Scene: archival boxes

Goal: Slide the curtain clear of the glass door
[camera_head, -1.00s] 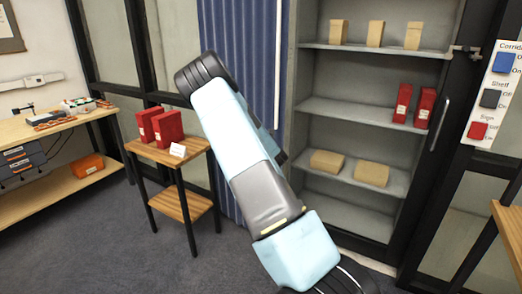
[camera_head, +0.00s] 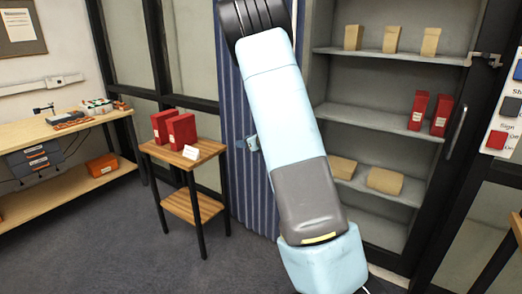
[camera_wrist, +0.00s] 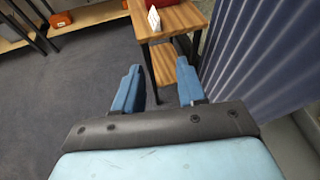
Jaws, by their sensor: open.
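The blue pleated curtain (camera_head: 238,185) hangs to the left of the shelves; my arm hides much of its right side. It also fills the right of the wrist view (camera_wrist: 262,55). The dark-framed door (camera_head: 440,165) stands at the right, with a vertical handle (camera_head: 457,126) and a latch at its upper right. The shelves show there with no curtain across their visible part. My gripper (camera_wrist: 158,86) is open and empty, its two blue fingers apart, left of the curtain in the wrist view. In the head view only a small part of it shows beside my arm, in front of the curtain.
A small wooden stand (camera_head: 183,153) with red boxes (camera_head: 181,131) and a white card stands left of the curtain. A workbench (camera_head: 60,125) is farther left. The shelves (camera_head: 375,122) hold red and tan boxes. Grey floor (camera_head: 130,250) is free at the front left.

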